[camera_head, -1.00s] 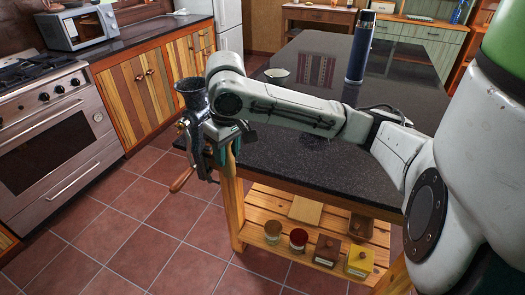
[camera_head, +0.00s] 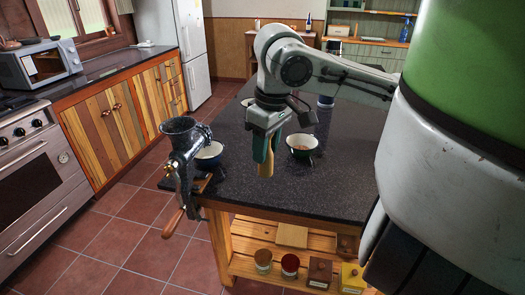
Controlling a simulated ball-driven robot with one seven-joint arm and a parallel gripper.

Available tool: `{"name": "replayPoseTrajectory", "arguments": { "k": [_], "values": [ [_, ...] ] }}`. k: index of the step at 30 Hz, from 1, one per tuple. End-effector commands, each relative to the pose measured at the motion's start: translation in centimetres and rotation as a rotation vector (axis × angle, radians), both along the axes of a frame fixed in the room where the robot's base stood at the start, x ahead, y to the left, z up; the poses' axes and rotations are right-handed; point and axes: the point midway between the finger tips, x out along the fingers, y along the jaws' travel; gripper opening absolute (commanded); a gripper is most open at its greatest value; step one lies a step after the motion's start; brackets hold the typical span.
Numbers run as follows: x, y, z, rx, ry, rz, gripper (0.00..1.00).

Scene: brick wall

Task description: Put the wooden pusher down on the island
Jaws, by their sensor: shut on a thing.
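My gripper (camera_head: 265,150) points down over the island's dark speckled top, near its front edge. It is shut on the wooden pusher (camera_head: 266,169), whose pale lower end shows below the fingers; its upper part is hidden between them. The pusher hangs about upright; I cannot tell whether its end touches the top. The island (camera_head: 310,192) has a dark stone top and wooden legs.
A dark meat grinder (camera_head: 181,150) with a wooden-handled crank stands at the island's left corner. Another bowl (camera_head: 301,143) is right of my gripper. Jars (camera_head: 290,266) stand on the shelf below. Free top lies at front right.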

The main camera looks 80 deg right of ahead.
Motion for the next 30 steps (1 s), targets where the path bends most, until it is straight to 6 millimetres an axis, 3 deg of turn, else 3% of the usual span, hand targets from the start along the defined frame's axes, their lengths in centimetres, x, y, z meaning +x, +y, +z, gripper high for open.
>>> {"name": "replayPoseTrajectory", "arguments": {
  "k": [9, 15, 23, 30],
  "values": [
    [1.2, -7.1, -3.1, 0.0, 0.002, -0.004, 0.06],
    [1.7, -9.6, -6.6, 0.001, 0.002, -0.003, 0.06],
    [2.0, -11.1, -8.4, 0.001, -0.001, -0.001, 0.06],
    [2.1, -11.6, -11.5, 0.001, 0.0, 0.0, 0.06]
  ]
}}
